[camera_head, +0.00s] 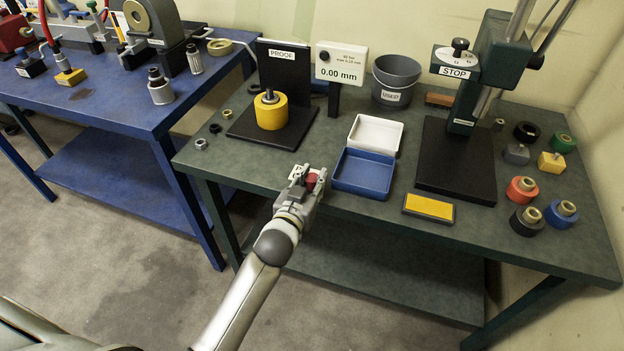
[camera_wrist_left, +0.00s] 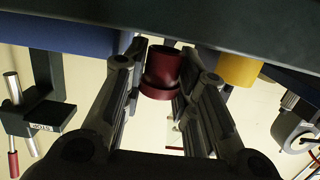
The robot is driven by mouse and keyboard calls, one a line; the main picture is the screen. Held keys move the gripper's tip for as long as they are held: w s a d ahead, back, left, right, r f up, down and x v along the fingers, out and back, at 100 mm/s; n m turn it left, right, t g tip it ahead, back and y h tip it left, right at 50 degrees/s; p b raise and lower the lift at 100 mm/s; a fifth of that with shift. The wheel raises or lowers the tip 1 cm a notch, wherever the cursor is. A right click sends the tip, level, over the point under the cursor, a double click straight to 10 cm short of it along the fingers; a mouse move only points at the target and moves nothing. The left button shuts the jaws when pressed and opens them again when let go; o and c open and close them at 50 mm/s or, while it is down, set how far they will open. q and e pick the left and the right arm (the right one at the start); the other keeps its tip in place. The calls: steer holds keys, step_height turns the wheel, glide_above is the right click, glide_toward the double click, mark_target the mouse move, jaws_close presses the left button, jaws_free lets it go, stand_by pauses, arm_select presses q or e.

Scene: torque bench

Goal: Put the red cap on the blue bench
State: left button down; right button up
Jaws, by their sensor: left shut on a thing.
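The red cap (camera_head: 312,179) is between the fingers of my left gripper (camera_head: 307,178), at the front edge of the green bench (camera_head: 240,168). In the left wrist view the dark red cap (camera_wrist_left: 160,75), a short round body with a wider rim, sits between both fingers. The gripper is shut on it. Part of the cap is hidden by a finger in the head view. The blue bench (camera_head: 110,112) stands to the left, apart from the gripper. My right gripper is not in view.
The blue (camera_head: 362,188) and white (camera_head: 390,120) trays are just right of the gripper. A yellow cylinder (camera_head: 270,112) stands on the PROOF stand. A gap separates the benches.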

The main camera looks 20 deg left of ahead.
arm_select(q)
steer(key=shift+s+f+b, duration=0.1)
steer(key=shift+f+b, duration=0.2)
steer(key=shift+f, duration=0.35)
steer(key=c, duration=1.6)
jaws_free()
steer(key=shift+o, duration=0.8)
steer(key=shift+f, duration=0.2)
steer(key=shift+r+p, duration=0.3)
steer(key=shift+r, duration=0.15)
steer(key=shift+s+r, duration=0.1)
steer(key=shift+s, duration=0.15)
steer(key=s+r, duration=0.2)
steer(key=s, duration=0.9)
steer(key=shift+a+r, duration=0.2)
steer(key=shift+r, duration=0.1)
